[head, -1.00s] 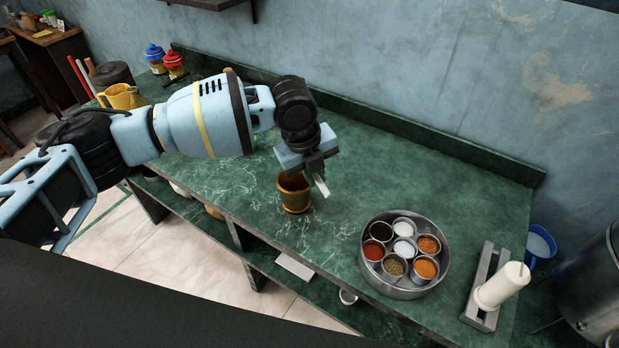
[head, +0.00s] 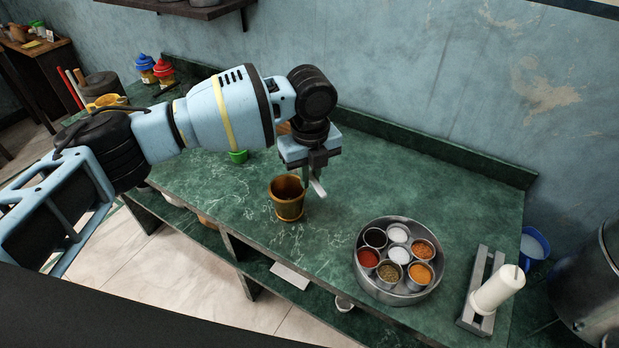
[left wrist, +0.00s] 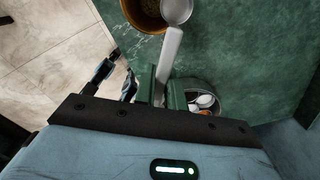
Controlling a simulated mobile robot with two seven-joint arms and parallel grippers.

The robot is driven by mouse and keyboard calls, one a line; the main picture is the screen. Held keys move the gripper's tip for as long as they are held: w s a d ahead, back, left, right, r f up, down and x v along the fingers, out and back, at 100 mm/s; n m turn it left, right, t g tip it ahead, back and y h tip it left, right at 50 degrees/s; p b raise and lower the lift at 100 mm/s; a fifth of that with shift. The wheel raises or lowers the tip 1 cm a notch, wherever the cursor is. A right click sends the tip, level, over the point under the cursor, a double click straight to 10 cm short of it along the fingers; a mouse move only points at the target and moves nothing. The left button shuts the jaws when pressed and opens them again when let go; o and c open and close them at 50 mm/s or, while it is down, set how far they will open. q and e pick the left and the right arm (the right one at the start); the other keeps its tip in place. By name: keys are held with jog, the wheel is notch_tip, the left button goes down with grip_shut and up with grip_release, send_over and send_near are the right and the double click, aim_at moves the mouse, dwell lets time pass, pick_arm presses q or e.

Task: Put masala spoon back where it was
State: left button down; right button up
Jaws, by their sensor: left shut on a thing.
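My left gripper (head: 311,177) is shut on the masala spoon (left wrist: 171,48), holding it by the handle above the green counter. In the left wrist view the spoon reaches away from the fingers, and its round bowl overlaps the rim of a brass cup (left wrist: 145,12). In the head view a pale bit of the spoon (head: 319,189) shows below the fingers, just right of the cup (head: 287,205). The round steel masala box (head: 368,285), with several small bowls of spices, stands to the right of the gripper. My right gripper is out of view.
A white cylinder (head: 497,289) on a grey stand is at the counter's right end. A green item (head: 238,156) is partly behind my left arm. Red-lidded (head: 164,70) and blue-lidded (head: 146,64) jars stand far left. The counter behind the masala box is clear.

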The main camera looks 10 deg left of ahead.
pick_arm(q)
notch_tip(320, 180, up, 2)
jog(key=shift+r, duration=0.1)
dwell(0.4)
